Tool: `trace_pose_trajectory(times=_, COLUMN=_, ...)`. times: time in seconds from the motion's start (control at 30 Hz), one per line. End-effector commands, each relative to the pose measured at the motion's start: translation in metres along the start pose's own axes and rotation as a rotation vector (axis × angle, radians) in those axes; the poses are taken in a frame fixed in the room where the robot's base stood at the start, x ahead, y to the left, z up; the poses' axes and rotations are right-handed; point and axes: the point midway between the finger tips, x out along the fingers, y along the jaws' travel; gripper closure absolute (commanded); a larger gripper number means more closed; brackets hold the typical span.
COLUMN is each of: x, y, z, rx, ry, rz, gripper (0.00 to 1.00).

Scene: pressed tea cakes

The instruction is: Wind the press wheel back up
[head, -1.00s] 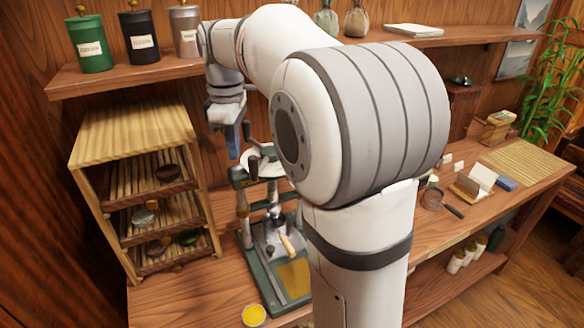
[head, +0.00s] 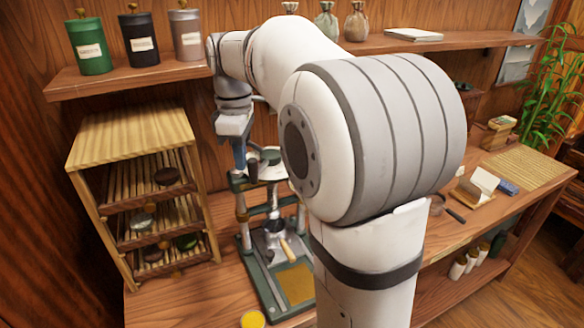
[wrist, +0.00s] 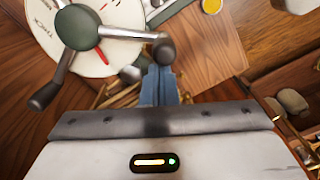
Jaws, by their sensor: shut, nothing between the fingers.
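The green press (head: 262,276) stands on the bench, partly hidden behind my arm. Its wheel (head: 268,160) sits on top, over a white dial. In the wrist view the wheel (wrist: 78,27) has a dark hub and grey spokes ending in dark knobs; the white dial (wrist: 112,62) under it has a red mark. My gripper (head: 239,160) points down at the wheel's left side. In the wrist view its blue fingers (wrist: 160,80) are shut and empty, right beside one knob (wrist: 163,50). I cannot tell whether they touch it.
A wooden rack (head: 130,135) with tea cakes on its trays stands left of the press. A shelf (head: 120,78) with canisters runs above. A yellow dish (head: 253,319) lies at the bench's front. Bare bench (head: 205,300) shows between rack and press.

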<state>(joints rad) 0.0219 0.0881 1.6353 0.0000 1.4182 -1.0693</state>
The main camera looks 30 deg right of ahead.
Motion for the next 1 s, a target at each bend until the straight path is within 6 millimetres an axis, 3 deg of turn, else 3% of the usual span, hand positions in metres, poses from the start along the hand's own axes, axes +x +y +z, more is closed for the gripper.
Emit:
trace_pose_trajectory(times=0.37, x=0.000, y=-0.002, z=0.009, rx=0.001, ry=-0.001, rz=0.000, gripper=1.00)
trace_pose_trajectory(times=0.8, x=0.000, y=-0.011, z=0.040, rx=0.001, ry=-0.001, rz=0.000, gripper=1.00)
trace_pose_trajectory(times=1.0, x=0.000, y=-0.011, z=0.040, rx=0.000, ry=-0.001, rz=0.000, gripper=1.00)
